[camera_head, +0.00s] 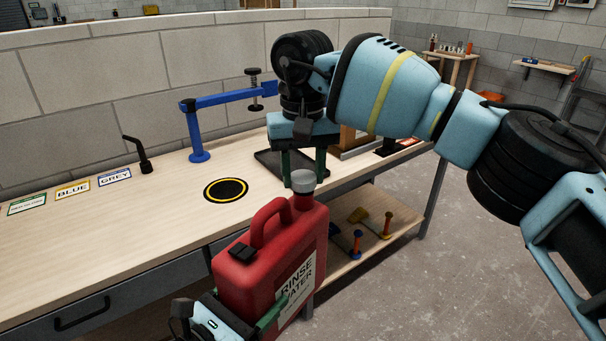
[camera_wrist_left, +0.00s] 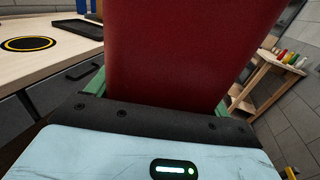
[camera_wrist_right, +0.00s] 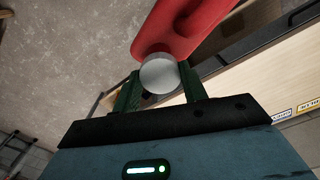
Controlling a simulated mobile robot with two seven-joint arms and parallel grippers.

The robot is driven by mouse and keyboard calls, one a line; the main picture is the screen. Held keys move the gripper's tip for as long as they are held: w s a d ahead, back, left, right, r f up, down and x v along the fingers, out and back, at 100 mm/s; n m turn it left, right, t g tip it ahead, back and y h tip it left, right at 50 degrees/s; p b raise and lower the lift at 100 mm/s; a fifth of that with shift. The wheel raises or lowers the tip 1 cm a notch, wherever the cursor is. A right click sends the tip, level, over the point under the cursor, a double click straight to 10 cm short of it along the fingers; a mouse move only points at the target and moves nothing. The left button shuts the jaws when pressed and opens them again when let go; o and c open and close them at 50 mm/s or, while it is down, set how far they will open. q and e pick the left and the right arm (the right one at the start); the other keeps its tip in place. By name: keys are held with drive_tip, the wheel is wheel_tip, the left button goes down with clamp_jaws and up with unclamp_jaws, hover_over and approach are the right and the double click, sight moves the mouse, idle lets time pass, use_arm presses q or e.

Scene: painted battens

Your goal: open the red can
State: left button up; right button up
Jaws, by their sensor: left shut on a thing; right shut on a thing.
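The red can (camera_head: 265,260), labelled "RINSE WATER", is held in front of the bench's edge, slightly tilted; its red wall fills the middle of the left wrist view (camera_wrist_left: 185,50). My left gripper (camera_head: 243,308) is shut on its lower part. The grey cap (camera_head: 303,181) is at the can's spout, and in the right wrist view the cap (camera_wrist_right: 159,74) sits between the green fingers. My right gripper (camera_head: 303,170) comes down from above and is shut on the cap. I cannot tell whether the cap is loosened. A small black cap (camera_head: 242,253) is on the can's shoulder.
The wooden bench (camera_head: 120,240) carries a black disc with a yellow ring (camera_head: 226,190), a blue clamp arm (camera_head: 197,130), a dark tray (camera_head: 270,165) and name labels (camera_head: 73,189). A lower shelf (camera_head: 400,225) holds tools. The floor at right is clear.

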sight(303, 177)
use_arm(q)
drive_tip(key=shift+w+r, duration=0.1)
drive_tip(key=shift+r, duration=0.2)
use_arm(e)
drive_tip(key=shift+r, duration=0.15)
drive_tip(key=shift+r, duration=1.95)
use_arm(q)
drive_tip(key=shift+r, duration=0.1)
